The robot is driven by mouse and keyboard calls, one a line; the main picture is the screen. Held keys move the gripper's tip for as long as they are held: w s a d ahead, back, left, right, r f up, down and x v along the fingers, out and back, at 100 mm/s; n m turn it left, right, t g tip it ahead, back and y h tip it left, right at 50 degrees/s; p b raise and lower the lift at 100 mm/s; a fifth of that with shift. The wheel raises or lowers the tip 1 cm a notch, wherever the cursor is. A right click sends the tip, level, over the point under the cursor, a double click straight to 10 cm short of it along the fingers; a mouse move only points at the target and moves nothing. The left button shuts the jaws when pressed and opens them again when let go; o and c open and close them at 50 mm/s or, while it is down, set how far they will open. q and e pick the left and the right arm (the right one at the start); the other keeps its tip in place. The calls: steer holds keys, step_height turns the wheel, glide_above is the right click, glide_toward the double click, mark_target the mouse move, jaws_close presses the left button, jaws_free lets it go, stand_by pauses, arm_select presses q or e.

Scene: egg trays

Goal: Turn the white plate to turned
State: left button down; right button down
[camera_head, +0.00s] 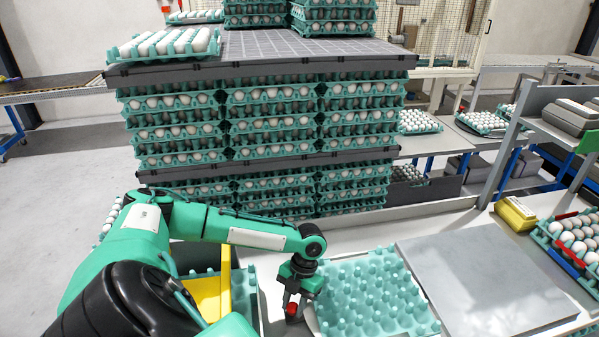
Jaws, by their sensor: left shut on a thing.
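A pale grey-white square plate (490,283) lies flat on the work table, right of an empty teal egg tray (372,300). It is the only large plate of that kind I see. My left gripper (292,303) points down at the tray's left edge, apart from the plate. It is shut on a small red thing (292,310), whose shape is mostly hidden by the fingers. My right gripper is out of view.
Stacked teal trays of eggs (270,130) stand behind the table. A yellow box (515,213) and an egg tray with red pieces (577,240) are at the right. A yellow part (207,297) is left of the gripper.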

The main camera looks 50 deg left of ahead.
arm_select(q)
steer(key=shift+w+a+r, duration=0.1)
steer(key=shift+w+a, duration=0.15)
steer(key=shift+a, duration=0.05)
stand_by(0.4)
steer(key=c, duration=1.2)
jaws_free()
steer(key=shift+c, duration=0.2)
steer(key=shift+o, duration=0.8)
steer(key=b+v, duration=0.3)
steer(key=v, duration=1)
steer(key=shift+w+r, duration=0.2)
steer(key=shift+r, duration=0.05)
